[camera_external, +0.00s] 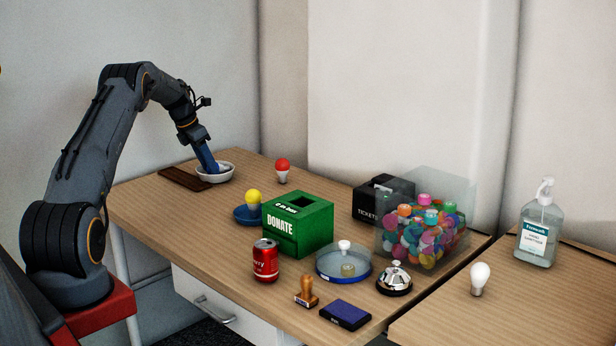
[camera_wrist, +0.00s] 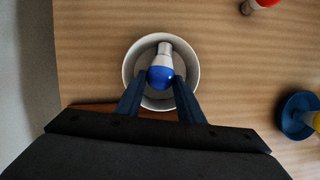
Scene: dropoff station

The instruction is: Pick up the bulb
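A blue bulb (camera_wrist: 160,77) with a white and metal base lies in a white bowl (camera_wrist: 128,68) in the wrist view. The bowl also shows at the far left of the table in the external view (camera_external: 229,177). My gripper (camera_wrist: 161,77) reaches down into the bowl, with one blue finger on each side of the bulb's blue end. The fingers look open, with a narrow gap to the bulb. In the external view my gripper (camera_external: 213,168) is over the bowl, and the bulb cannot be told apart there.
A brown slatted mat (camera_external: 184,179) lies left of the bowl. A red bulb (camera_external: 282,166) stands to its right. A yellow bulb (camera_external: 253,197) is on a blue dish (camera_external: 247,217). A green donation box (camera_external: 297,226), a can (camera_external: 265,262) and a clear bin (camera_external: 459,190) stand further right.

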